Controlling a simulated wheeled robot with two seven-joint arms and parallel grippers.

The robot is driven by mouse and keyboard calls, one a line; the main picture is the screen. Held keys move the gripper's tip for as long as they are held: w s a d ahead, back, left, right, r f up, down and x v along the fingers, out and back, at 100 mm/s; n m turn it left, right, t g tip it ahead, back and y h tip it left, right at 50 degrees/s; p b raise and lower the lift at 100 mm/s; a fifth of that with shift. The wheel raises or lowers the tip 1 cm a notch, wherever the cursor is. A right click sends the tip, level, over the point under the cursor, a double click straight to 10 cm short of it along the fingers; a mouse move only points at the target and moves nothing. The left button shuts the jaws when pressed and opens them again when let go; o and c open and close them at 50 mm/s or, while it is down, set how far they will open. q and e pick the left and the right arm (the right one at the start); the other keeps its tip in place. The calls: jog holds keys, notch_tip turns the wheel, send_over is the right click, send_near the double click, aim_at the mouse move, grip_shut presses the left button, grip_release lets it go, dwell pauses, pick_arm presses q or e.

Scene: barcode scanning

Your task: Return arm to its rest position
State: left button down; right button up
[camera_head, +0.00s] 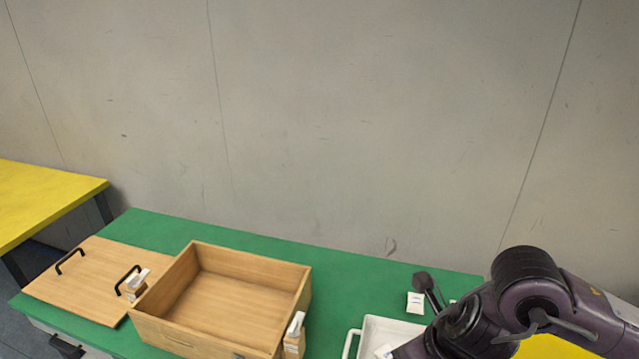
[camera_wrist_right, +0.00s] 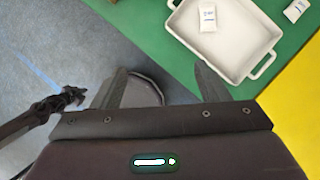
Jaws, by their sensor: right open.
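My right arm (camera_head: 525,305) comes in from the right in the head view, over the right end of the green table; its gripper is not clearly seen there. In the right wrist view my right gripper (camera_wrist_right: 160,88) shows its two fingers spread wide apart, with nothing between them. It hangs over the floor in front of the table edge, beside the white tray (camera_wrist_right: 208,61). My left gripper is not in either view.
An empty wooden box (camera_head: 240,262) stands on the green table (camera_head: 350,275), left of the tray. A wooden lid with black handles (camera_head: 85,293) lies further left. A small white packet (camera_wrist_right: 208,17) is in the tray, another (camera_head: 415,303) behind it. Yellow tables (camera_head: 45,195) flank the green one.

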jog(key=w+a+r+m+t+y, duration=0.1)
jog(key=a+r+m+t+y, duration=0.1)
jog(key=a+m, duration=0.45)
jog(key=a+r+m+t+y, duration=0.2)
jog(key=a+m+y, duration=0.1)
jog(key=a+m, duration=0.4)
jog(key=d+f+m+h, duration=0.45)
jog(key=d+m, duration=0.35)
jog(key=m, duration=0.7)
jog(key=s+d+f+m+g+h, duration=0.3)
jog(key=s+d+f+m+g, duration=0.2)
jog(key=s+d+f+m, duration=0.6)
notch_tip(320, 180, down, 34)
jog(key=r+g+b, duration=0.1)
jog(key=b, duration=0.7)
pick_arm(q)
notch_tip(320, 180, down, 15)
jog(key=b, duration=0.7)
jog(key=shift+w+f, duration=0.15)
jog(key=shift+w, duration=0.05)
pick_arm(e)
jog(key=s+d+f, duration=0.1)
jog(key=s+f, duration=0.9)
jog(key=f, duration=0.4)
jog(key=s+d+f+g, duration=0.1)
jog(key=s+d+f, duration=0.1)
jog(key=s+f, duration=0.8)
notch_tip(320, 180, down, 4)
jog(key=shift+s+r, duration=0.1)
jog(key=shift+s, duration=0.2)
